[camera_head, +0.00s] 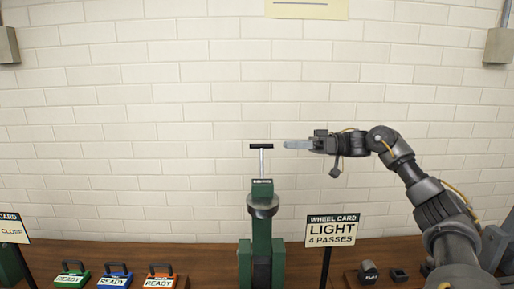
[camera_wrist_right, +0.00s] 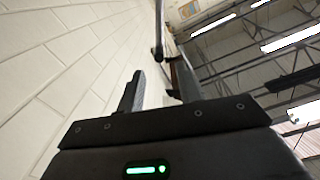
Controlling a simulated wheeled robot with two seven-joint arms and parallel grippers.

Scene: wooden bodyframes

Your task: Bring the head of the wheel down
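The wheel is a green machine (camera_head: 262,245) standing upright at the middle of the bench in the head view. Its green head block (camera_head: 262,189) sits over a round grey part (camera_head: 262,206). A thin rod rises from the head to a black T-handle (camera_head: 261,146). My right gripper (camera_head: 287,144) points left at handle height, just right of the handle and apart from it in the picture. In the right wrist view its two fingers (camera_wrist_right: 156,92) are spread with nothing between them. A dark bar (camera_wrist_right: 158,35), seemingly the handle, lies beyond the fingertips. My left gripper is not in view.
A sign reading "LIGHT 4 PASSES" (camera_head: 332,230) stands on a post right of the machine. Green (camera_head: 72,274), blue (camera_head: 115,277) and orange (camera_head: 160,277) "READY" boxes lie at left. Small dark blocks (camera_head: 368,272) lie at right. The air around the handle is clear.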

